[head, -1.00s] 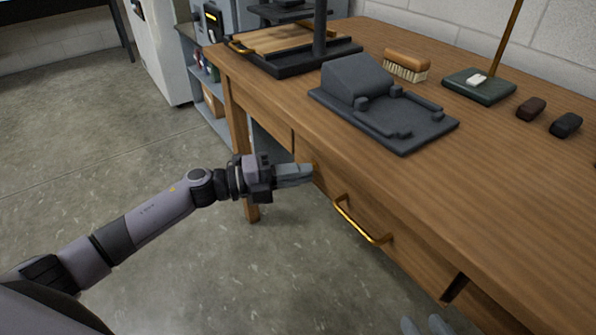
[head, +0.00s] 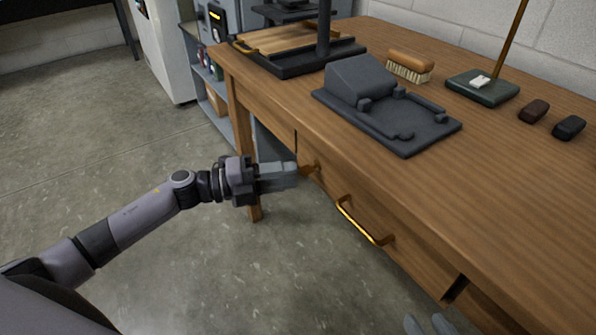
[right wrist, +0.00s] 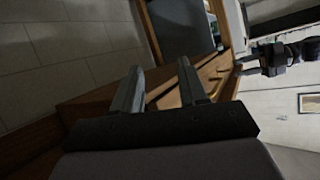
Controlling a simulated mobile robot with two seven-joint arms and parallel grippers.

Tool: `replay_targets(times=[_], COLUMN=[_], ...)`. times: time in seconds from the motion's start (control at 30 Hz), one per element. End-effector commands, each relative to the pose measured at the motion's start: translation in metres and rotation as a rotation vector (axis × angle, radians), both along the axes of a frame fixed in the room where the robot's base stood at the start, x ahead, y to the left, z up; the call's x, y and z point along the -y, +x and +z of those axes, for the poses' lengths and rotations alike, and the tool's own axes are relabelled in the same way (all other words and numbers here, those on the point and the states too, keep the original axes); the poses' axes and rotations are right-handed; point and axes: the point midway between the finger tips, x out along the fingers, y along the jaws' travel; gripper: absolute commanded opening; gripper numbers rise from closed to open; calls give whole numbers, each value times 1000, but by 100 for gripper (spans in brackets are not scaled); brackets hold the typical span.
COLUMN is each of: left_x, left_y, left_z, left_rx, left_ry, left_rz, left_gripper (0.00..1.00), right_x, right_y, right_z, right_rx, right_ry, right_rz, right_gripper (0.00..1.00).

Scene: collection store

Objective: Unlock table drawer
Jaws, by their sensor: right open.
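The wooden table's drawer (head: 405,264) is shut and has a brass bar handle (head: 360,222). A small brass piece (head: 309,170), perhaps a key in its lock, sticks out from the front left of the handle. My left gripper (head: 297,174) is just left of this piece, its fingertips very close to it. Whether they touch it or are spread cannot be made out. My right gripper (right wrist: 158,85) is open and empty in the right wrist view. Only its fingertips (head: 428,325) show at the bottom edge of the head view.
On the tabletop are a dark grey cradle-like block (head: 385,110), a brush (head: 410,66), a green-black base with a rod (head: 482,88), two small dark blocks and a black press stand (head: 305,58). Grey shelving stands behind the table's left end. The floor at left is clear.

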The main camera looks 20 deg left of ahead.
Motion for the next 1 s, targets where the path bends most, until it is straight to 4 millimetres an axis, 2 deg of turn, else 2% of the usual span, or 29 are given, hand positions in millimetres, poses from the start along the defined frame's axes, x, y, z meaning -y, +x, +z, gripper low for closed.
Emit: replay_targets(times=[0.1,0.3,1.0], left_x=[-17,-30,-30], left_y=[-10,-17,-17], left_z=[0,1,1], left_rx=[-1,0,1], left_ry=[2,-1,0], left_rz=[0,-1,-1], left_gripper=[30,30,30], right_x=[3,6,6], right_y=[-1,-4,-4], right_z=[2,-2,-3], right_rx=[2,-8,-5], right_ry=[-17,-32,-34], right_rz=[-5,-8,-4], right_gripper=[43,43,43])
